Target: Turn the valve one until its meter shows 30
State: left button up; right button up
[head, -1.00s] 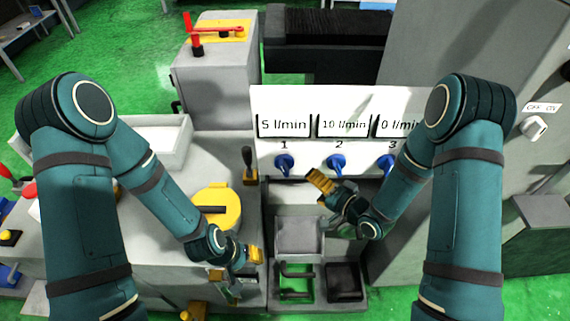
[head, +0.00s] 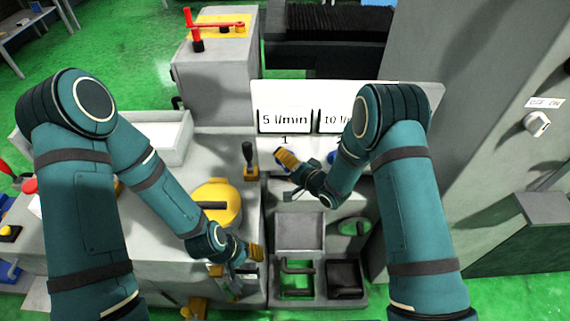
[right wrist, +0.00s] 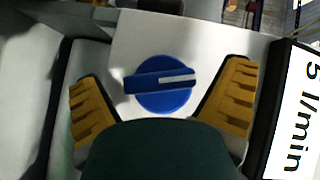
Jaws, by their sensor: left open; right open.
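Valve one is a round blue knob (right wrist: 163,84) with a raised bar and a white mark, seen in the right wrist view on a white panel. Its meter (head: 285,121) reads 5 l/min in the head view, and the same meter shows at the right edge of the right wrist view (right wrist: 297,110). My right gripper (right wrist: 163,100) is open, with its yellow fingers on either side of the knob and apart from it. In the head view it covers most of this knob, below the label 1. My left gripper (head: 245,265) is open and empty near the yellow round lid.
A second meter (head: 336,121), partly hidden by my right arm, reads 10. A blue knob below it (head: 332,157) is mostly hidden. A black-handled lever (head: 248,155) stands left of the panel. A yellow lid (head: 216,203) and grey trays (head: 299,230) lie below.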

jog(key=c, duration=1.2)
